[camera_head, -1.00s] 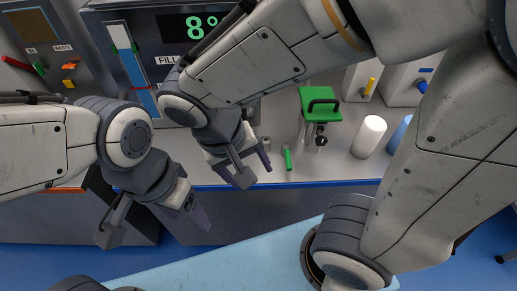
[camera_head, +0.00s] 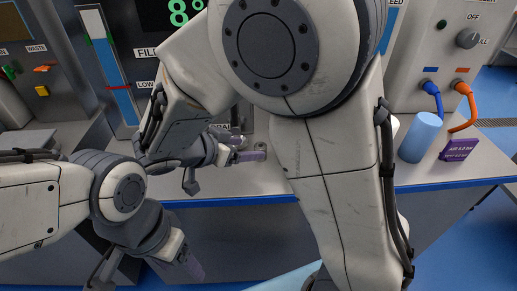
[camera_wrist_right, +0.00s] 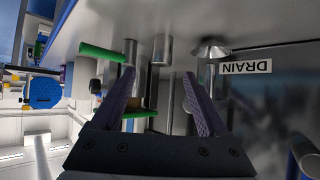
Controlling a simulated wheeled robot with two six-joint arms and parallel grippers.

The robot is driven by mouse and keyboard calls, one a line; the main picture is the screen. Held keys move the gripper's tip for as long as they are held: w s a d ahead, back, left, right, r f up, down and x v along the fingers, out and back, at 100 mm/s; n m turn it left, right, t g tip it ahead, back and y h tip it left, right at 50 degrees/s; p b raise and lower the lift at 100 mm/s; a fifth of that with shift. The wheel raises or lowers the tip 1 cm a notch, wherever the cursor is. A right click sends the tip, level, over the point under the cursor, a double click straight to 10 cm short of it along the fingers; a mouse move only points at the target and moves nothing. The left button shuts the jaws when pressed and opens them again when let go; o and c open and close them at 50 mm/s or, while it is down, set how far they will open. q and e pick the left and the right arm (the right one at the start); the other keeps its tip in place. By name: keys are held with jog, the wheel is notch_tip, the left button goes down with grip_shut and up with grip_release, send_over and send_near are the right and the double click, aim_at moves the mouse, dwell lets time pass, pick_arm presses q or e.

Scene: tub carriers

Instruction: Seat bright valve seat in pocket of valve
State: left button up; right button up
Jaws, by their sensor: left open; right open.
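My left gripper (camera_head: 145,272) is open and empty at the lower left of the head view, in front of the counter. My right gripper (camera_head: 222,168) is open over the counter; its fingers frame the right wrist view (camera_wrist_right: 160,105). Beyond them stand small bright metal cylinders (camera_wrist_right: 160,48), upside down in that picture; I cannot tell which is the valve seat. A small metal piece (camera_head: 261,147) shows by a fingertip in the head view. A green-topped fixture (camera_wrist_right: 142,114), maybe the valve, is partly behind a finger, with a black knob (camera_wrist_right: 94,86). Its pocket is not visible.
A green rod (camera_wrist_right: 103,52) is by the cylinders. A blue cylinder (camera_head: 420,138) and purple sign (camera_head: 458,149) stand right. My right arm hides the middle counter.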

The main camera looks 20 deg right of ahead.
aim_at(259, 147)
jog(key=x, duration=0.6)
jog(key=shift+a, duration=0.1)
jog(key=shift+c, duration=0.4)
jog(key=shift+r, duration=0.1)
grip_shut()
